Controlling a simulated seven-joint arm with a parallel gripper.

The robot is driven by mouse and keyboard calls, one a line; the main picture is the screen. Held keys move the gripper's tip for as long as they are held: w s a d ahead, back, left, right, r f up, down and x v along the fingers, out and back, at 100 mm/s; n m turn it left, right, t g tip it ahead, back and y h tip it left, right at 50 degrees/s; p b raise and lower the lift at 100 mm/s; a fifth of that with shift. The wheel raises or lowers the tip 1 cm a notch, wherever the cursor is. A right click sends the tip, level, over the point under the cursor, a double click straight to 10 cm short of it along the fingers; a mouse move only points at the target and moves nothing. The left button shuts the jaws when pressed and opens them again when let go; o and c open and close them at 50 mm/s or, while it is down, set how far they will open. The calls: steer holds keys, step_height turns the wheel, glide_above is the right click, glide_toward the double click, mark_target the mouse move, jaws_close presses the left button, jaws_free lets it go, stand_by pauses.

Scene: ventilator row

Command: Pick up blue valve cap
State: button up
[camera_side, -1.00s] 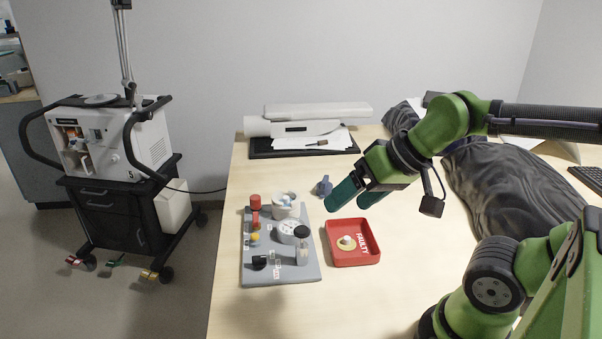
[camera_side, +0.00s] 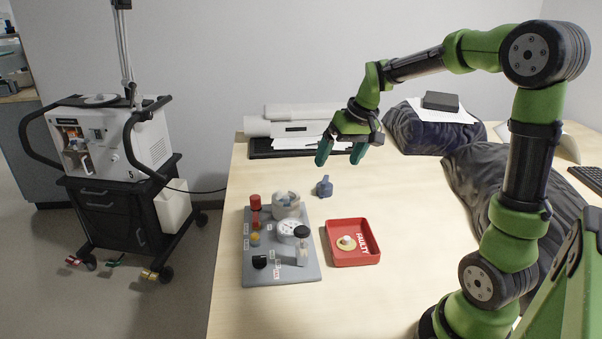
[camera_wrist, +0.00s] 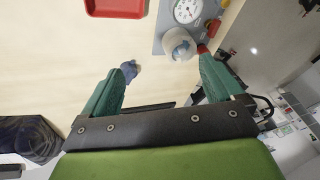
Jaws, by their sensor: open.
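The blue valve cap (camera_side: 324,187) stands alone on the bare table, right of the grey board. My gripper (camera_side: 339,158) is open and empty, pointing down above the table, behind and above the cap. The cap also shows in the wrist view (camera_wrist: 129,71), close to the tip of the left finger in the picture. My gripper (camera_wrist: 160,62) shows there with both green fingers spread wide and nothing between them. I see no contact with the cap.
A grey board (camera_side: 253,273) holds several parts, including a white cup (camera_side: 286,210) with something bluish in it. A red tray (camera_side: 352,260) marked FAULTY holds a pale round part. White equipment (camera_side: 305,125) stands at the back. Dark cloth (camera_side: 500,180) lies on the right.

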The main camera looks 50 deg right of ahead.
mark_target(326, 179)
steer(key=w+d+f+n+y, duration=0.15)
steer(key=w+d+n, duration=0.3)
steer(key=d, duration=0.45)
steer(key=w+d+f+n, duration=0.3)
steer(key=d+n, duration=0.2)
steer(key=d, duration=0.4)
steer(key=shift+h, duration=0.25)
steer(key=x, duration=1.1)
steer(key=shift+w, duration=0.15)
steer(key=shift+a+x, duration=0.2)
steer(key=shift+x, duration=1.15)
steer(key=shift+a+x, duration=0.2)
steer(key=shift+x, duration=1.15)
steer(key=shift+r, duration=0.15)
steer(key=c, duration=1)
steer(key=shift+c, duration=0.3)
